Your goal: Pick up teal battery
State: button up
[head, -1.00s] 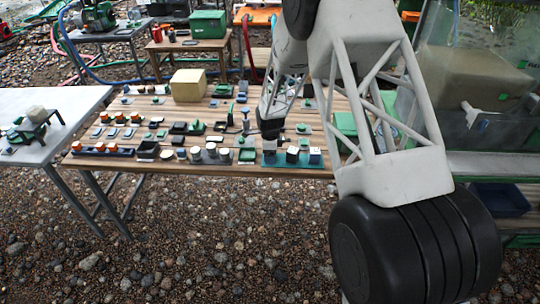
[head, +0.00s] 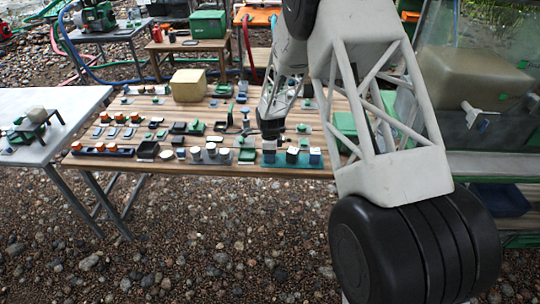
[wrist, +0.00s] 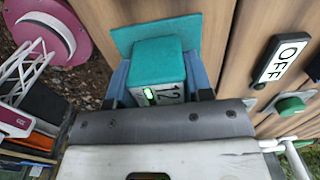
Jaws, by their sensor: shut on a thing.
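The teal battery (wrist: 157,72) sits between the two blue fingers of my gripper (wrist: 160,82) in the wrist view. Its end shows a "12" label and a small lit green light. The fingers are shut on its sides. In the head view my gripper (head: 269,142) is over the near edge of the wooden table, above the left end of a teal mat (head: 303,166). A small block shows under the gripper there, too small to read clearly. A flat teal surface (wrist: 135,37) lies beyond the battery in the wrist view.
Two small blocks (head: 292,155) (head: 315,156) stand on the mat to the right. Round pots (head: 211,149) and trays crowd the table to the left. A block marked OFF (wrist: 283,60) and a green knob (wrist: 290,104) are right of my gripper in the wrist view.

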jog(key=shift+r, duration=0.2)
jog(key=shift+r, duration=0.9)
jog(key=shift+s+d+r, duration=0.1)
jog(key=shift+s+r, duration=0.25)
jog(key=shift+r, duration=0.35)
jog(key=s+d+r, duration=0.1)
jog(key=s+d, duration=0.3)
jog(key=s, duration=1)
jog(key=shift+s+r, duration=0.2)
jog(key=shift+s, duration=0.15)
jog(key=shift+r, duration=0.1)
jog(key=shift+r, duration=1.15)
jog(key=shift+w, duration=0.1)
